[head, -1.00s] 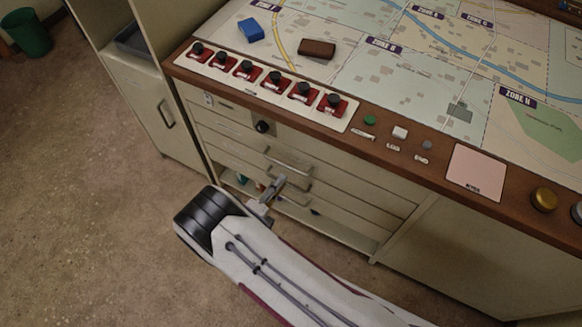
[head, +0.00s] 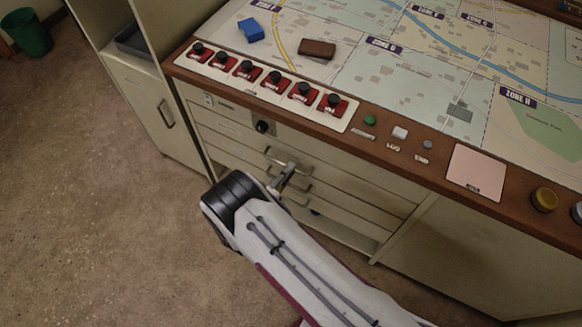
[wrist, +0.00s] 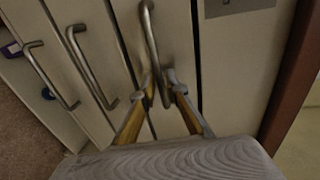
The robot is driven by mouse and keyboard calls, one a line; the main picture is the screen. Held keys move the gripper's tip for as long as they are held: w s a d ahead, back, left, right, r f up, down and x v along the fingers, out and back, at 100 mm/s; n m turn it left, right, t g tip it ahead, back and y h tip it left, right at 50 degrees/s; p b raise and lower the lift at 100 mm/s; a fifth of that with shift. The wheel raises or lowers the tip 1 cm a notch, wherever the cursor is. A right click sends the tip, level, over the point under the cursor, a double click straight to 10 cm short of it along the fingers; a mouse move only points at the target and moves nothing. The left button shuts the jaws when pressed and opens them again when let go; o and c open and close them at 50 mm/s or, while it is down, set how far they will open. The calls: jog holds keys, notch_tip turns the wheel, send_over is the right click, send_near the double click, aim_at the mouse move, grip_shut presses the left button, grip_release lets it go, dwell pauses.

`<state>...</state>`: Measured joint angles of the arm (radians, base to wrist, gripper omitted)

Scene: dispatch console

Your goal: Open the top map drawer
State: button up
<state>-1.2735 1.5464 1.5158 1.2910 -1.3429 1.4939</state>
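The top map drawer (head: 335,178) is in the cream console front and looks shut. Its metal bar handle (head: 288,160) shows in the head view. In the wrist view the same handle (wrist: 152,45) is the rightmost of three. My gripper (head: 284,177) is at the drawer front, close to this handle. In the wrist view my gripper (wrist: 160,82) has its fingers apart, one on each side of the handle's near end. I cannot tell whether either finger touches the bar. My arm hides part of the lower drawers.
Lower drawers have their own handles, seen in the wrist view (wrist: 90,65). A black knob (head: 263,126) sits on the panel above. The wooden console edge (head: 400,160) overhangs the drawers. A cabinet (head: 155,110) stands at left. The floor (head: 90,220) in front is clear.

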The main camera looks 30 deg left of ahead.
jog(key=shift+x, duration=0.95)
grip_shut()
jog(key=shift+s, duration=0.1)
jog(key=f+v, duration=0.3)
jog(key=v, duration=1.1)
jog(key=s+f+v, duration=0.1)
jog(key=f+v, duration=0.2)
jog(key=v, duration=1.2)
jog(key=shift+s, duration=0.35)
grip_release()
